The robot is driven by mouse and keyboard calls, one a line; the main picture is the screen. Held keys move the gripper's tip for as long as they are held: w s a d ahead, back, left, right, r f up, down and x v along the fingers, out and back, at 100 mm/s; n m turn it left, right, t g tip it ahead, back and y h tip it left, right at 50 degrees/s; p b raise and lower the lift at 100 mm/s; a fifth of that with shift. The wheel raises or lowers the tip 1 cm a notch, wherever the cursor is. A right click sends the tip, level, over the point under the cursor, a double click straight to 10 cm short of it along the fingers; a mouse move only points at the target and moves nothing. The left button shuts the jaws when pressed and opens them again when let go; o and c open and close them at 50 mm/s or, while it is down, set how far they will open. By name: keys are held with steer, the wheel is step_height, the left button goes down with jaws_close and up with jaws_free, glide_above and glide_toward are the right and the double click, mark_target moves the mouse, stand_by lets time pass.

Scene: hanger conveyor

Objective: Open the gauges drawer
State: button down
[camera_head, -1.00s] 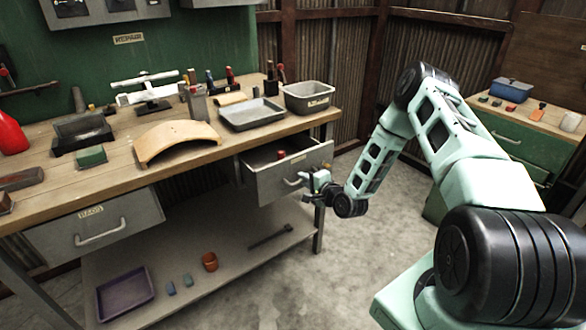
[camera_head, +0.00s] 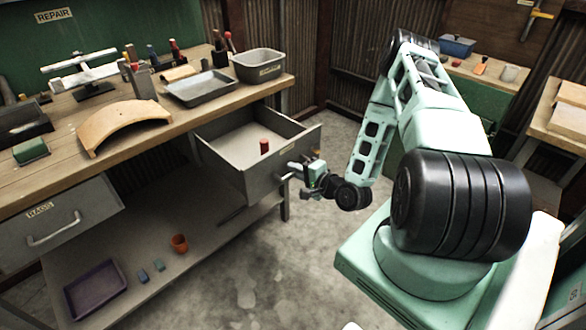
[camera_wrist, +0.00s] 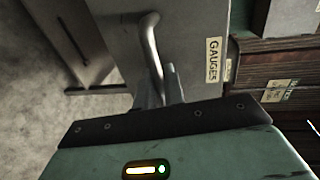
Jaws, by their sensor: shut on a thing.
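The grey gauges drawer (camera_head: 240,155) under the right end of the workbench is pulled well out, and its inside shows. A small red cylinder (camera_head: 264,147) stands in it. In the wrist view, the drawer front carries a label reading GAUGES (camera_wrist: 213,60) and a curved metal handle (camera_wrist: 151,45). My gripper (camera_head: 300,172) is at the drawer front in the head view. In the wrist view my gripper (camera_wrist: 160,90) is shut on the handle, with the fingers at its near end.
The workbench (camera_head: 120,155) holds a curved wooden piece, a tray (camera_head: 198,88) and a grey bin (camera_head: 258,66). A lower shelf (camera_head: 140,245) holds a purple tray and an orange cup. Concrete floor lies clear ahead.

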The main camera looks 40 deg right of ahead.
steer(key=c, duration=1.6)
jaws_free()
steer(key=s+r, duration=0.1)
steer(key=s, duration=0.4)
steer(key=s+r, duration=0.1)
steer(key=s, duration=0.5)
steer(key=s+r, duration=0.1)
steer(key=s, duration=0.5)
steer(key=shift+d+r, duration=0.2)
steer(key=shift+d, duration=0.1)
